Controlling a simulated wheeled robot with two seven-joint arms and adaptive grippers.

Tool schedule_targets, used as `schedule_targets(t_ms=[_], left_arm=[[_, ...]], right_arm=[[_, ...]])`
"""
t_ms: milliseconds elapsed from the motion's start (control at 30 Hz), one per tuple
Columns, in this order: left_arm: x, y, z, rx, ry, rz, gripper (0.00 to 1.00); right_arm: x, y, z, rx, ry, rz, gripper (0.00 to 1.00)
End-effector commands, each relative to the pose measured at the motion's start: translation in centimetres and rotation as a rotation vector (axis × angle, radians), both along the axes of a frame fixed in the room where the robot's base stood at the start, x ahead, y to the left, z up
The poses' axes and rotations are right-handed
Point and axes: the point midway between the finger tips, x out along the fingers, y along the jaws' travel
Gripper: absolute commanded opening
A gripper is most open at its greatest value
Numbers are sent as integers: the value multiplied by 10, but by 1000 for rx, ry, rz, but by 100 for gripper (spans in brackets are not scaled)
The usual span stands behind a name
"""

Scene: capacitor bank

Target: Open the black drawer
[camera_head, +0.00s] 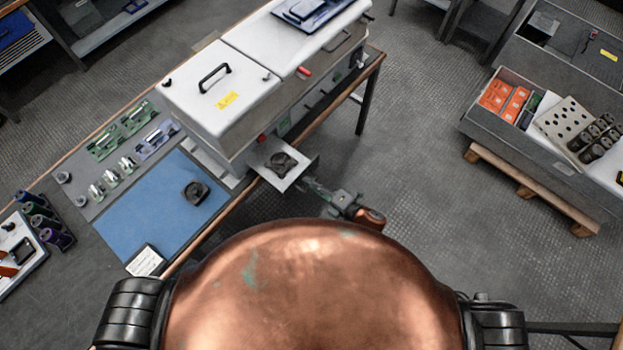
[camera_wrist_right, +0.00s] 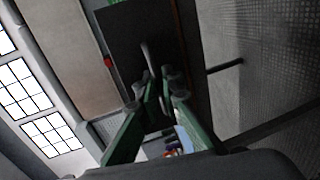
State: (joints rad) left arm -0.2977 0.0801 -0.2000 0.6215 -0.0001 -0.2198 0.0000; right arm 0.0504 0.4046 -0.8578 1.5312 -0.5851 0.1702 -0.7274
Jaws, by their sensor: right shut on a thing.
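The drawer (camera_head: 296,178) juts out from the lower side of a white cabinet (camera_head: 215,85). Its floor looks light grey from above, and a dark round part (camera_head: 281,163) lies in it. In the right wrist view a black panel (camera_wrist_right: 130,35), seemingly the drawer's front, fills the upper middle. A thin grey handle (camera_wrist_right: 147,58) stands out from it. My right gripper (camera_head: 311,185) is at the drawer's outer edge. Its green fingers (camera_wrist_right: 160,85) are shut on the handle. My left gripper is not in view.
A workbench holds a blue mat (camera_head: 150,215) with another dark round part (camera_head: 195,192), green boards and several cylinders. A red knob (camera_wrist_right: 107,62) shows beside the black panel. Open floor lies right of the bench. A grey crate (camera_head: 545,150) on a pallet stands at the far right.

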Motion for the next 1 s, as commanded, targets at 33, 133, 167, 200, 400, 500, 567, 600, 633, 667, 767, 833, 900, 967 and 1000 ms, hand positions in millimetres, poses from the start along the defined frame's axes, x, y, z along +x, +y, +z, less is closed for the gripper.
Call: schedule_targets(t_ms=[33, 133, 167, 200, 400, 500, 567, 600, 633, 667, 767, 833, 900, 967, 1000], left_arm=[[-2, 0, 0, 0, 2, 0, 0], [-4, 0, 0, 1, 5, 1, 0], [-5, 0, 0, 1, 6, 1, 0], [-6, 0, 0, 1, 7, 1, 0], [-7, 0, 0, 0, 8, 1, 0], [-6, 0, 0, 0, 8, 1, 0], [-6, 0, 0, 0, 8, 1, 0], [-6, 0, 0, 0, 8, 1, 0], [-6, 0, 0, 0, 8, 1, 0], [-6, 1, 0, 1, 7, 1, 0], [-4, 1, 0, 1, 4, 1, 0], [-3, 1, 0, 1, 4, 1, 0], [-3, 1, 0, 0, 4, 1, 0], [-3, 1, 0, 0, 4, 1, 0], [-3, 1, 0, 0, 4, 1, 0]], right_arm=[[-1, 1, 0, 0, 1, 3, 0], [-2, 1, 0, 1, 1, 4, 0], [-2, 1, 0, 1, 1, 4, 0], [-2, 1, 0, 1, 1, 4, 0], [-2, 0, 0, 0, 1, 3, 11], [-2, 0, 0, 0, 0, 2, 14], [-1, 0, 0, 0, 0, 2, 14], [-1, 0, 0, 0, 0, 1, 14], [-1, 0, 0, 1, 0, 1, 14], [-1, 0, 0, 0, 0, 1, 14], [-3, -3, 0, 0, 0, 0, 14], [-6, -8, 1, -1, 1, 0, 14], [-12, -16, 3, -2, 1, 0, 14], [-18, -24, 5, -2, 1, 0, 14], [-23, -31, 6, -3, 2, 0, 14]])
